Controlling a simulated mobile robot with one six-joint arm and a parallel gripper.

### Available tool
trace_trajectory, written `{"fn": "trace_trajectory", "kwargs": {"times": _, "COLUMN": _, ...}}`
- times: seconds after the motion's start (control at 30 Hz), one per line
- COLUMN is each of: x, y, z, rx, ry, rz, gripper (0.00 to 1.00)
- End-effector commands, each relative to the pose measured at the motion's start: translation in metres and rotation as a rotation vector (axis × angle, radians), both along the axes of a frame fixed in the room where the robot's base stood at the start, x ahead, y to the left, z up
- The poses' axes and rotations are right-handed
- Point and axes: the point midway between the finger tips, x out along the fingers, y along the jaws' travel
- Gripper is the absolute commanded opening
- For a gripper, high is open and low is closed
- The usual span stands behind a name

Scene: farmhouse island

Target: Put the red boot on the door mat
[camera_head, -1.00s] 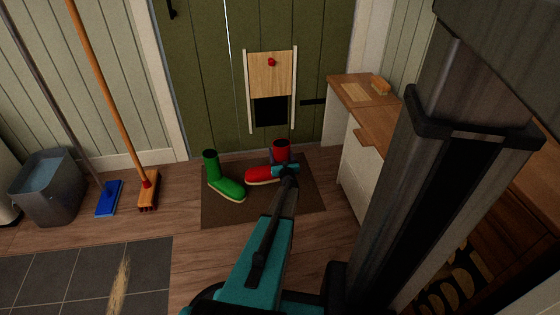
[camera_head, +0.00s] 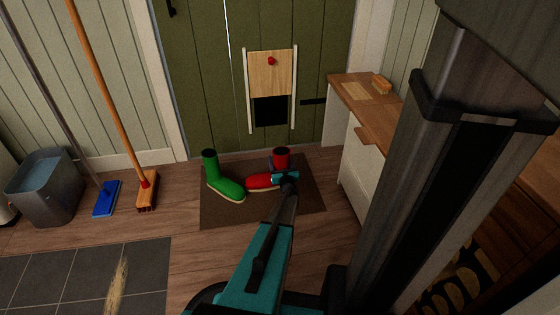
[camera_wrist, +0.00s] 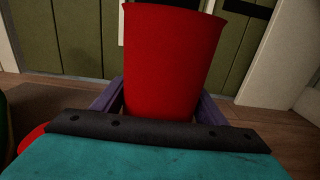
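The red boot (camera_head: 262,182) stands upright over the brown door mat (camera_head: 300,205), right of the green boot, with its toe pointing left. Its sole looks at or very near the mat; I cannot tell whether it touches. My gripper (camera_head: 285,174) is at the near side of the boot's shaft. In the wrist view, the red boot (camera_wrist: 170,60) fills the space between the purple fingers of my gripper (camera_wrist: 165,108), one on each side and close against it. The fingertips are partly hidden by the shaft.
A green boot (camera_head: 225,187) stands on the mat's left part. A green door (camera_head: 210,80) with a pet flap is behind. A wooden-topped cabinet (camera_head: 365,110) stands close at right. A broom (camera_head: 147,190), a blue mop (camera_head: 107,200) and a grey bucket (camera_head: 50,195) are at left.

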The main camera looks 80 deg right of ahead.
Motion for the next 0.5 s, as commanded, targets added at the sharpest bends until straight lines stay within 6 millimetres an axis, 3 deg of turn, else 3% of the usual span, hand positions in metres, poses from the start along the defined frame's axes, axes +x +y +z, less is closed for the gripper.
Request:
{"fn": "trace_trajectory", "kwargs": {"times": 0.07, "x": 0.0001, "y": 0.0000, "z": 0.0001, "rx": 0.000, "ry": 0.000, "rz": 0.000, "gripper": 0.81}}
{"fn": "trace_trajectory", "kwargs": {"times": 0.5, "x": 0.0000, "y": 0.0000, "z": 0.0034, "rx": 0.000, "ry": 0.000, "rz": 0.000, "gripper": 0.81}}
